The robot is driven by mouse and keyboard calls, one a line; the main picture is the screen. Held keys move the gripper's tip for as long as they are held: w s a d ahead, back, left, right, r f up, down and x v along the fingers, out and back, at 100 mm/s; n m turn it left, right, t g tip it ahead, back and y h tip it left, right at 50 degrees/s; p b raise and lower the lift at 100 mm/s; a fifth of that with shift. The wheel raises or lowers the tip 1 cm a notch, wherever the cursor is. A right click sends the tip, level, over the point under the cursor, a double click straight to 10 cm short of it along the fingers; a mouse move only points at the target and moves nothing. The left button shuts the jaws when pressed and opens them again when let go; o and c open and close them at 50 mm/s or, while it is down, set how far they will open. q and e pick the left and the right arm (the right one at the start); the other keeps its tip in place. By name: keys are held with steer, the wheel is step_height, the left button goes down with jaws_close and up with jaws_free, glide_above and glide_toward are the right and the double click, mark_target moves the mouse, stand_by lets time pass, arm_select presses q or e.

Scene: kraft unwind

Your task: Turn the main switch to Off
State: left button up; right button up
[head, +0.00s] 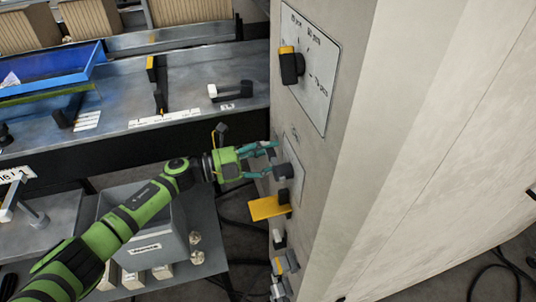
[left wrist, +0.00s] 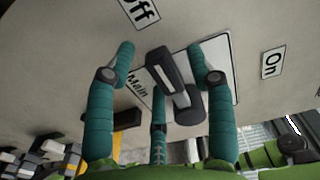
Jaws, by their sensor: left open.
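The main switch is a black handle (left wrist: 166,72) with a round black end (left wrist: 189,107), mounted over a white plate marked "Main" (left wrist: 137,87). In the left wrist view, an "Off" label (left wrist: 140,10) is at the upper left and an "On" label (left wrist: 272,62) at the right. The handle slants between them; I cannot tell its setting. My left gripper (head: 269,159) is open at the cabinet face; in its wrist view, its fingers (left wrist: 165,62) stand on both sides of the handle. I see no clear contact. My right gripper is not in view.
The grey cabinet (head: 350,190) fills the right side. An upper panel has a black and orange knob (head: 290,66). A yellow plate (head: 268,208) juts out below my gripper, with smaller switches (head: 280,266) lower down. A grey bin (head: 150,232) stands under my left arm.

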arm_select(q)
steer(key=v, duration=1.2)
